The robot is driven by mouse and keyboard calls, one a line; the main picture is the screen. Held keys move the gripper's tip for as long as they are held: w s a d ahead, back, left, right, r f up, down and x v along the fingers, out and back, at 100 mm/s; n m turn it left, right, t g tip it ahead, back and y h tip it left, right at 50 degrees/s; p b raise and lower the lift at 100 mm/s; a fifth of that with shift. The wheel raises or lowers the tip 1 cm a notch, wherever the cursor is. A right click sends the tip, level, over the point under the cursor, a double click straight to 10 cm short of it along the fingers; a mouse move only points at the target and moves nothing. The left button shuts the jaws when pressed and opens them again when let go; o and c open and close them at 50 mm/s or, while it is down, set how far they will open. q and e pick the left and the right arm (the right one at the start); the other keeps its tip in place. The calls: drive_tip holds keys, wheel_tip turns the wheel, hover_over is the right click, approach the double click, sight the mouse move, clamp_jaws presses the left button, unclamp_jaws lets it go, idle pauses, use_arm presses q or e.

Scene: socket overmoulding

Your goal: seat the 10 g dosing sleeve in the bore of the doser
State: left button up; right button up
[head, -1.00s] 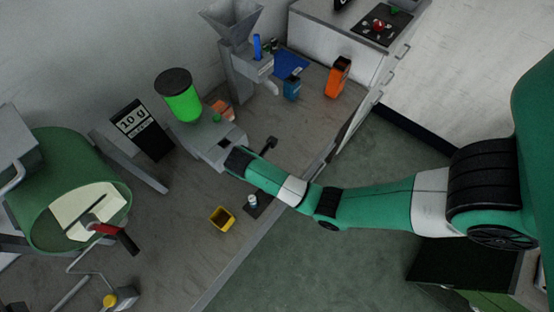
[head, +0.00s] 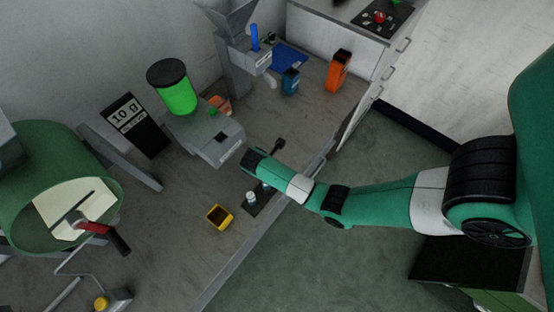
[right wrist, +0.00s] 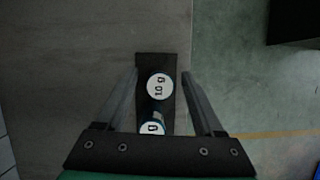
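The 10 g sleeve (right wrist: 159,87), a small cylinder with a white "10 g" top, stands on a black strip (right wrist: 146,64) in the right wrist view. A second sleeve (right wrist: 152,128) stands close by, its label partly hidden, only "g" readable. My right gripper (right wrist: 160,74) is open above the strip, its fingers either side of the 10 g sleeve and not touching it. In the head view its fingers are hidden below the wrist. My left gripper is out of view.
A yellow bin (head: 219,217) stands left of the strip near the bench edge. A dark "10 g" display (head: 135,122) stands left of the doser. Orange (head: 338,70) and blue (head: 290,80) containers stand farther back. A green drum (head: 60,190) is at left.

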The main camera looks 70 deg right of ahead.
clamp_jaws()
drive_tip(key=shift+r, duration=0.1)
drive_tip(key=shift+r+p, duration=0.3)
drive_tip(key=shift+r, duration=0.25)
drive_tip(key=s+a+r+p, duration=0.9)
drive_tip(key=a+r+p, duration=0.1)
drive_tip(key=r+p, duration=0.1)
drive_tip(key=shift+s+r+p, duration=0.35)
drive_tip(key=shift+r+p, duration=0.05)
drive_tip(key=shift+p, duration=0.05)
